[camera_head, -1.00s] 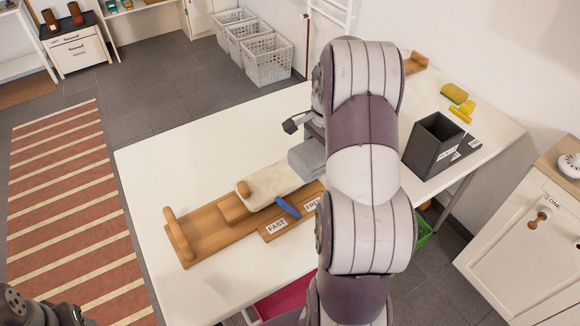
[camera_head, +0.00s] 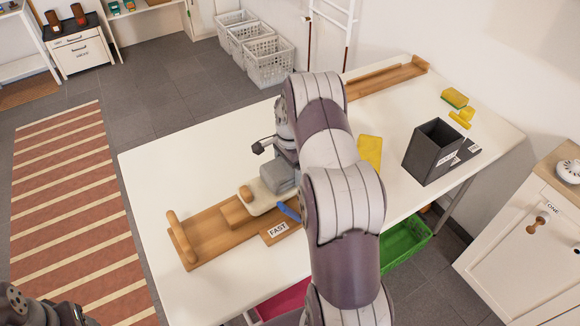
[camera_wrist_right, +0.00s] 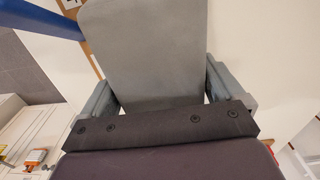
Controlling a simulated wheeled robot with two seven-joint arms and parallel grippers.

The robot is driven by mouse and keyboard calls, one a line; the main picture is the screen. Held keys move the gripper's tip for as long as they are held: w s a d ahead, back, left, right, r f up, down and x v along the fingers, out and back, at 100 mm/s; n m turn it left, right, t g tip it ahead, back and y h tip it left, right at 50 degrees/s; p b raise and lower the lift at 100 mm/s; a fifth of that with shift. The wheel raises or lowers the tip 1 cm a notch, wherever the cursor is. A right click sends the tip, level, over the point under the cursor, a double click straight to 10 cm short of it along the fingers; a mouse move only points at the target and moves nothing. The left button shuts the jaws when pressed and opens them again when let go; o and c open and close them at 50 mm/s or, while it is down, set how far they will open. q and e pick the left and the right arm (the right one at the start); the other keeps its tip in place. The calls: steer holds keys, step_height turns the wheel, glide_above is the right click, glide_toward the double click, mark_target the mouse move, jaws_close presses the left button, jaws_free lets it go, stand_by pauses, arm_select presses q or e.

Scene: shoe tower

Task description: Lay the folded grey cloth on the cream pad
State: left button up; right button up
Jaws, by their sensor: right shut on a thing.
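The folded grey cloth (camera_head: 284,180) is in my right gripper (camera_head: 287,166), which is shut on it. In the right wrist view the cloth (camera_wrist_right: 145,55) fills the space between the two fingers. The cream pad (camera_head: 260,198) lies on a wooden board (camera_head: 205,240) on the table. In the head view the cloth overlaps the pad's far right part; I cannot tell whether they touch. My arm hides the right end of the board. Only dark parts of my left arm show at the lower left corner, not its gripper.
A blue-handled thing (camera_head: 289,211) lies beside the pad, near a FAST label (camera_head: 278,230). A yellow cloth (camera_head: 370,151), a dark box (camera_head: 433,152) and a sponge (camera_head: 454,98) are farther right. The table's left part is clear.

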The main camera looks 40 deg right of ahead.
steer(key=o, duration=0.9)
steer(key=shift+f, duration=0.15)
steer(key=shift+c, duration=0.2)
steer(key=shift+r, duration=0.2)
step_height(320, 180, up, 10)
steer(key=shift+f+b, duration=0.2)
steer(key=shift+b, duration=0.25)
step_height(320, 180, up, 2)
steer(key=shift+r+p, duration=0.1)
steer(key=shift+p, duration=0.8)
steer(key=s+a+r+n, duration=0.2)
steer(key=s+a+n, duration=0.3)
steer(key=a+n, duration=0.6)
steer(key=s+a+n+t, duration=0.1)
steer(key=s+a+n, duration=0.6)
steer(key=s+a, duration=0.3)
steer(key=s, duration=0.2)
steer(key=shift+s+a+f+n, duration=0.15)
steer(key=shift+s+a+n, duration=0.2)
steer(key=shift+n, duration=0.05)
